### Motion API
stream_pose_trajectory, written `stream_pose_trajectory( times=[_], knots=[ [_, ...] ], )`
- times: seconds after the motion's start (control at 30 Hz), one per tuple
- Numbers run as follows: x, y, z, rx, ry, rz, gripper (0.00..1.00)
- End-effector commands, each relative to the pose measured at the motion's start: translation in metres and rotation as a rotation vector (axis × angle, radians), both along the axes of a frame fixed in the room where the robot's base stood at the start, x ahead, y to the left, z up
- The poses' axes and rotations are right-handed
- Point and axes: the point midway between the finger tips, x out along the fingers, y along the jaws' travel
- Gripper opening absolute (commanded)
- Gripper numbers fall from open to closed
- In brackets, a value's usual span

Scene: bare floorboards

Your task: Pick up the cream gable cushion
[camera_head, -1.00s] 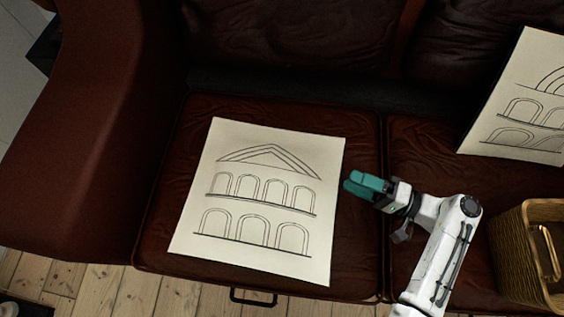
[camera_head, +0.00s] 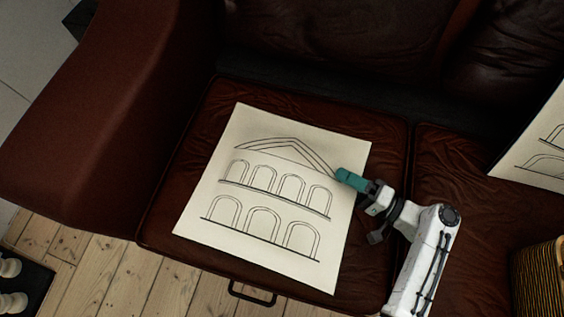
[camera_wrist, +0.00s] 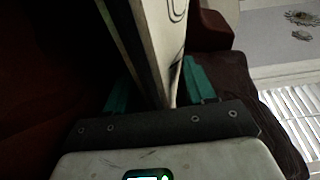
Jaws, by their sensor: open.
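The cream gable cushion (camera_head: 265,210) lies on the left seat of the dark red-brown leather sofa, its printed gable and rows of arches facing up. My gripper (camera_head: 345,179) is at its right edge, with the teal fingertips overlapping that edge in the head view. In the wrist view, the cushion's edge (camera_wrist: 145,45) runs down between the two teal fingers (camera_wrist: 153,88). The fingers are open on either side of it. I cannot tell whether either finger touches the cushion.
A second cream cushion with printed arches (camera_head: 535,150) leans at the right on the sofa. A wicker basket (camera_head: 540,280) stands at the lower right. The sofa arm (camera_head: 90,130) rises at the left. A board with pale pieces (camera_head: 22,285) is on the floorboards at the lower left.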

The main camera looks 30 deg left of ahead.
Motion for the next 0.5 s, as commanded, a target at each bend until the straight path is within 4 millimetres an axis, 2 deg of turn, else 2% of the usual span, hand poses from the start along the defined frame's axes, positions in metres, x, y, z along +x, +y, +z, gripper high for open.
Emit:
stream_pose_trajectory(
  times=[0.23, 0.5],
  knots=[
    [-0.0001, 0.0011, 0.0002, 0.0, 0.0, 0.0, 0.53],
    [-0.0001, 0.0008, 0.0001, 0.0, 0.0, 0.0, 0.27]
  ],
)
